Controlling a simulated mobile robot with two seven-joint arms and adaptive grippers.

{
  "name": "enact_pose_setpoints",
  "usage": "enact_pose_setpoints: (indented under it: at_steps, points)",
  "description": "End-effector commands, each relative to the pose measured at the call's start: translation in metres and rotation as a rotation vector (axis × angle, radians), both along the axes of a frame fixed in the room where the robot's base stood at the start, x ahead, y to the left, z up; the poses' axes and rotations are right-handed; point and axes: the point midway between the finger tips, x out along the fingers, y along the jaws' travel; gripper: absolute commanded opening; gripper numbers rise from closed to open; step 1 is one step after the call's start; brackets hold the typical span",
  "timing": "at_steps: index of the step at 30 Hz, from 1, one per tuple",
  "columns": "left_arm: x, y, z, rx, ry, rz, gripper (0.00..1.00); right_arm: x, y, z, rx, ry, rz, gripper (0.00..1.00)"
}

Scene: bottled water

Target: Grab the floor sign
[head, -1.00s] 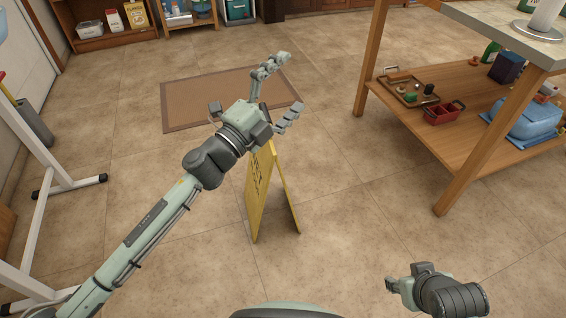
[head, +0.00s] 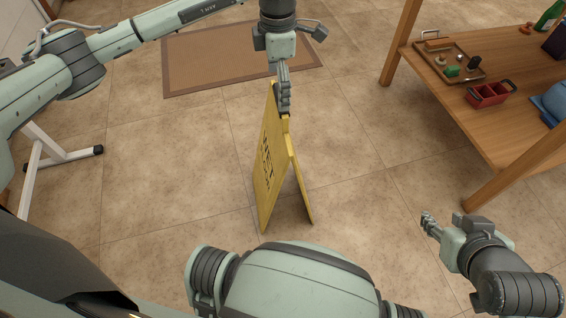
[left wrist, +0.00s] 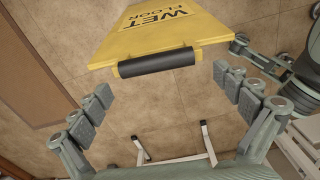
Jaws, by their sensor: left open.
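The yellow floor sign (head: 268,175) stands on the tiles as an upright A-frame with "WET" lettering on its left face. My left gripper (head: 283,92) is directly over its top edge, pointing down. In the left wrist view the sign (left wrist: 165,35) shows its black handle (left wrist: 157,62) between and slightly beyond the open fingers of my left gripper (left wrist: 165,95). The fingers are on both sides and appear apart from the handle. My right gripper (head: 432,224) is low at the right, away from the sign; its jaw opening is unclear.
A wooden shelf table (head: 462,118) stands at the right with a tray (head: 447,60) and a red caddy (head: 488,95). A brown mat (head: 205,75) lies behind the sign. A white metal stand (head: 50,158) is at the left. The floor around the sign is clear.

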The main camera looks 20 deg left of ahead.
Motion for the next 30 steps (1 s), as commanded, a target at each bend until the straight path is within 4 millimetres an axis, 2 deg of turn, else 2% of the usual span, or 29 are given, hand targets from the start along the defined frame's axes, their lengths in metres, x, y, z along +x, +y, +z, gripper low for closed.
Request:
enact_pose_setpoints:
  at_steps: [5,12,19,30]
  points:
    - [0.002,-0.002,-0.017,-0.003,0.002,0.0,1.0,0.001,0.001,0.0,0.001,-0.003,0.001,0.4]
    - [0.005,-0.003,-0.051,-0.005,0.001,0.0,1.0,0.004,0.003,0.002,0.007,-0.021,0.007,0.4]
    - [0.006,-0.003,-0.053,-0.005,-0.001,0.0,1.0,0.005,0.004,0.003,0.008,-0.024,0.007,0.4]
    - [0.006,-0.003,-0.053,-0.005,-0.001,0.0,0.55,0.004,0.004,0.002,0.008,-0.023,0.007,0.4]
